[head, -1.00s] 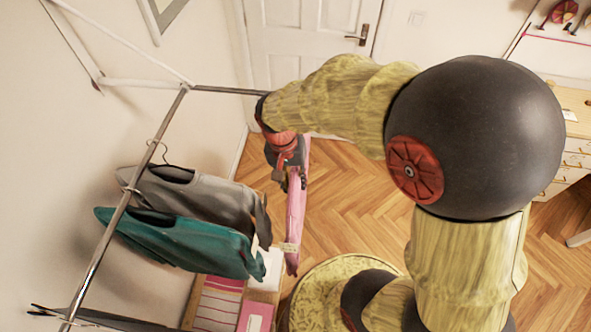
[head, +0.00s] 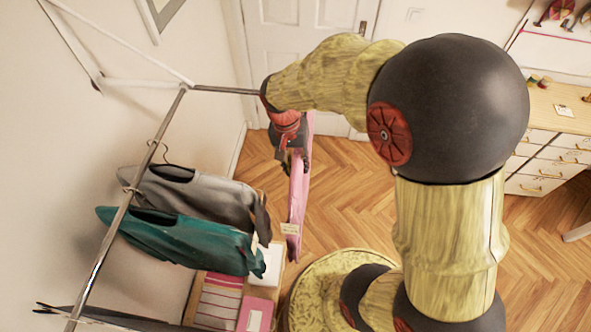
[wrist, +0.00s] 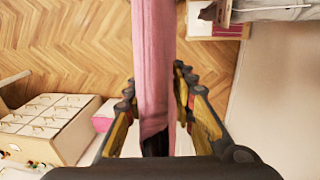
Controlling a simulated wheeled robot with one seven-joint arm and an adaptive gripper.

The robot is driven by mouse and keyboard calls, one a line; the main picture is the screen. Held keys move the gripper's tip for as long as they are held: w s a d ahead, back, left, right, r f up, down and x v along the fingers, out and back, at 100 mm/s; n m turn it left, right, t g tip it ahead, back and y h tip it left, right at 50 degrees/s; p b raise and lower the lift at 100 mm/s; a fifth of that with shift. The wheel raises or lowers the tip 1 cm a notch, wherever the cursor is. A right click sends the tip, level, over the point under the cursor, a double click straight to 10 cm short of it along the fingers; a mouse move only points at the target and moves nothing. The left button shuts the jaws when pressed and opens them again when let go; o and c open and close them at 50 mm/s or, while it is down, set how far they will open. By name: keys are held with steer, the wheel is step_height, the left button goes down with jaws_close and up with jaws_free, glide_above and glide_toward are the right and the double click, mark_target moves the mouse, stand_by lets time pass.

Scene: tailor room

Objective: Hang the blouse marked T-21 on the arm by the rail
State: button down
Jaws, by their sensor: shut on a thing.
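A pink garment (head: 299,195) hangs from my gripper (head: 290,160) in the head view, seen edge-on with a pale tag on its lower part. The tag is too small to read. In the wrist view the pink garment (wrist: 154,70) runs up between the two fingers of my gripper (wrist: 160,95), with a dark part at its near end. The rail (head: 130,200) runs along the left. A thin metal arm (head: 225,91) sticks out to the right from the rail's far end and is bare. My gripper is right of and nearer than this arm's tip.
A grey garment (head: 200,195) and a teal garment (head: 180,238) hang on the rail. A low unit with folded pink cloth (head: 218,300) stands below them. A white door (head: 310,50) is behind. Open wooden floor (head: 350,190) lies to the right.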

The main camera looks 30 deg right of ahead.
steer(key=shift+w+d, duration=0.65)
steer(key=shift+w, duration=0.25)
steer(key=shift+w+d, duration=0.6)
steer(key=shift+w, duration=0.3)
steer(key=shift+f+b, duration=0.6)
steer(key=shift+f, duration=0.45)
steer(key=c, duration=1.5)
jaws_free()
steer(key=shift+o, duration=0.5)
steer(key=shift+s, duration=0.1)
step_height(320, 180, up, 12)
steer(key=w+a, duration=0.1)
steer(key=shift+a, duration=0.2)
steer(key=shift+f, duration=0.1)
